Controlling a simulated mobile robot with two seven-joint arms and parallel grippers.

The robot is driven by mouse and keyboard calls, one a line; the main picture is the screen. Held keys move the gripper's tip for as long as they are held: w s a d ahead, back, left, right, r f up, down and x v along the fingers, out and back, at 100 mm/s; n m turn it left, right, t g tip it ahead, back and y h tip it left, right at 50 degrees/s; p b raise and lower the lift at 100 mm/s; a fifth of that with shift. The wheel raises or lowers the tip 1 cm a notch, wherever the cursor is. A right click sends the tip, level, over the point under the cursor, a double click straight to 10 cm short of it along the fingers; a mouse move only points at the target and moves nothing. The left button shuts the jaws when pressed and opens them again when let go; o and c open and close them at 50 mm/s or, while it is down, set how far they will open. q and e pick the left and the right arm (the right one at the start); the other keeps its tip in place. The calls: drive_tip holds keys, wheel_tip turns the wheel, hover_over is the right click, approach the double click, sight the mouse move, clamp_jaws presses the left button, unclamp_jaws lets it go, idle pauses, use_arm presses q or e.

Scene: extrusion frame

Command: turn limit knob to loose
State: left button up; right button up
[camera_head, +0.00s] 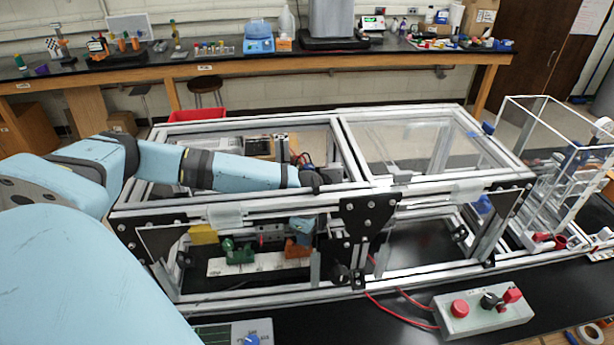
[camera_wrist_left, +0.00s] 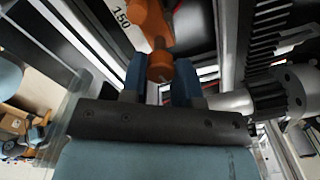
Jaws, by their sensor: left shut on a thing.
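An orange block (camera_head: 298,249) stands inside the extrusion frame, at the right end of a white strip. In the left wrist view an orange part (camera_wrist_left: 150,22) has a round orange knob (camera_wrist_left: 160,66) at its near end. My left gripper (camera_head: 303,230) reaches down through the open top of the frame to the orange block. In the left wrist view its two blue fingers (camera_wrist_left: 160,78) are on either side of the orange knob and shut on it. The knob's turned position cannot be told. My right gripper is not in view.
A green block (camera_head: 238,254) and a yellow block (camera_head: 203,234) are left of the orange block. A toothed rack (camera_wrist_left: 262,45) and a metal cylinder (camera_wrist_left: 265,100) lie close right of the fingers. A control box (camera_head: 482,312) stands in front.

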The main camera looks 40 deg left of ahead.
use_arm(q)
drive_tip(key=o, duration=0.9)
drive_tip(key=shift+r+b, duration=0.7)
drive_tip(key=shift+r, duration=3.05)
